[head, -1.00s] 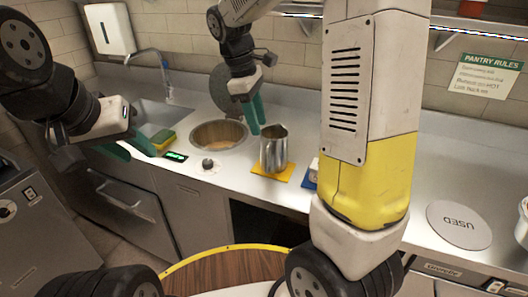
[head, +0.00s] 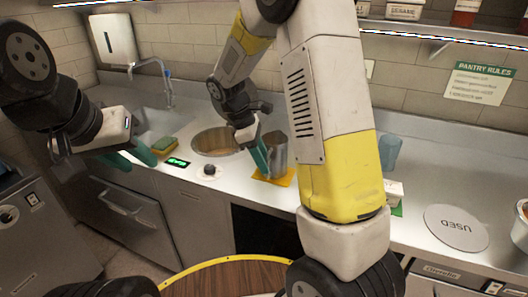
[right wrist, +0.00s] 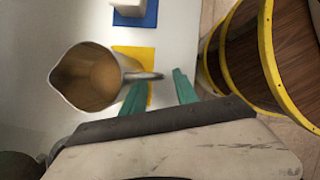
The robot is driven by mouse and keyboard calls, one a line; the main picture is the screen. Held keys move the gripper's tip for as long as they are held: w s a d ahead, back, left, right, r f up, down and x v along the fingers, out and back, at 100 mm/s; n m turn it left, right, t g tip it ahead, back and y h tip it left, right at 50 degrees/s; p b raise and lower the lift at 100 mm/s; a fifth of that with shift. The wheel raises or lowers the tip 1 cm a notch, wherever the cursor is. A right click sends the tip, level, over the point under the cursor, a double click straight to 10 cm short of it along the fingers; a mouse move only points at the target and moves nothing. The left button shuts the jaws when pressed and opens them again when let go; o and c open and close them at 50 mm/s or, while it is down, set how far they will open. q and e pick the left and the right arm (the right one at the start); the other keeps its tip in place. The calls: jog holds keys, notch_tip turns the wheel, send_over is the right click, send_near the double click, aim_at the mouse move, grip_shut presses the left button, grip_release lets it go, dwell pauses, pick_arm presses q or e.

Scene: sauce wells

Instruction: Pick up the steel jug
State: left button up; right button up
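The steel jug (head: 278,148) stands upright on a yellow mat (head: 285,181) on the steel counter. In the right wrist view the open-topped jug (right wrist: 68,75) has its handle (right wrist: 143,76) pointing toward my right gripper (right wrist: 160,82). That gripper is open, with its teal fingertips apart around the handle's outer end; I cannot tell whether they touch it. In the head view my right gripper (head: 259,160) is low beside the jug's left side. My left gripper (head: 130,157) is open and empty at the far left, near the sink's front edge.
A round well (head: 214,139) and a knob (head: 209,169) lie left of the jug. A white block on a blue mat (right wrist: 150,21) is nearby. A blue cup (head: 390,150), a white box (head: 393,190) and a "USED" disc (head: 455,228) are further right.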

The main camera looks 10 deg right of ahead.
aim_at(267, 177)
jog(key=x, duration=0.3)
jog(key=shift+s+f, duration=0.1)
jog(key=shift+s, duration=0.05)
jog(key=shift+c, duration=0.5)
grip_shut()
dwell(0.8)
